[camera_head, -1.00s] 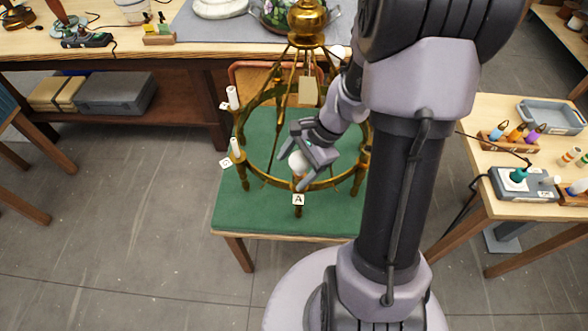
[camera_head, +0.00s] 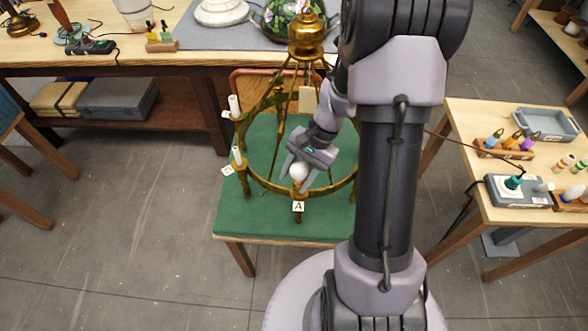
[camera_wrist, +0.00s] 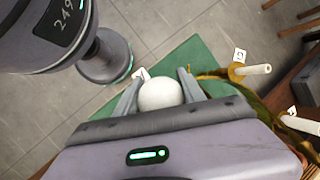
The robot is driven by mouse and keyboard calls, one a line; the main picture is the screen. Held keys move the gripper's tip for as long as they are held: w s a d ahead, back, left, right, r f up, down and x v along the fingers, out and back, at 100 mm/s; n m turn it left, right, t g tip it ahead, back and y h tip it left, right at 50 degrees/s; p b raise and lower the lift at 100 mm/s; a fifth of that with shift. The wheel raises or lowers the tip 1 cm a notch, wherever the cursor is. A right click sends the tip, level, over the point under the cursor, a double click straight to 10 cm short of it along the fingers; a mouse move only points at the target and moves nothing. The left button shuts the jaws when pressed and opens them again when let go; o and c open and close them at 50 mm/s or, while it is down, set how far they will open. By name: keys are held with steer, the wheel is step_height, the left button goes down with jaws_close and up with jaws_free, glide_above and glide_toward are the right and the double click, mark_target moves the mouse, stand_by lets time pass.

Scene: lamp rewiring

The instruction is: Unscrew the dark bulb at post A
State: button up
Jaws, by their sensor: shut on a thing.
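The bulb at post A is a whitish globe (camera_head: 299,172), sitting above the label A (camera_head: 298,207) on the near side of the brass ring lamp (camera_head: 262,184). My gripper (camera_head: 297,170) reaches down over it from behind, with its fingers on either side of the globe. In the wrist view the globe (camera_wrist: 160,94) lies between the two fingers (camera_wrist: 158,92), which are shut on it. The bulb's base and socket are hidden in the wrist view.
The lamp stands on a green-topped table (camera_head: 270,222). White candle sleeves (camera_head: 234,106) rise from the ring's left side. A right-hand table (camera_head: 470,130) holds a grey tray (camera_head: 544,124), a bulb rack (camera_head: 505,147) and a grey tester box (camera_head: 510,188). A workbench (camera_head: 130,60) stands behind.

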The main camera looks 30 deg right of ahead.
steer(key=shift+r+n+g+p, duration=0.3)
steer(key=shift+n+g, duration=0.2)
steer(key=shift+n, duration=0.5)
steer(key=shift+s+f+n, duration=0.15)
steer(key=shift+f+n, duration=0.1)
steer(key=shift+n, duration=0.05)
steer(key=n+p, duration=0.1)
steer(key=n+g+p, duration=0.1)
steer(key=shift+s+d+r+n+h, duration=0.1)
steer(key=shift+s+r+n+h, duration=0.05)
steer(key=shift+r+n+h, duration=0.2)
steer(key=n+g+p, duration=0.1)
steer(key=n, duration=0.1)
steer(key=shift+s+d+n+h+p, duration=0.1)
steer(key=shift+n+h+p, duration=0.15)
steer(key=shift+n+p, duration=0.1)
steer(key=shift+d+f+n+g+h+p, duration=0.1)
steer(key=shift+n+g+h+p, duration=0.35)
steer(key=shift+n, duration=0.45)
steer(key=shift+s+d+f+n, duration=0.1)
steer(key=shift+f+n, duration=0.15)
steer(key=shift+n, duration=0.15)
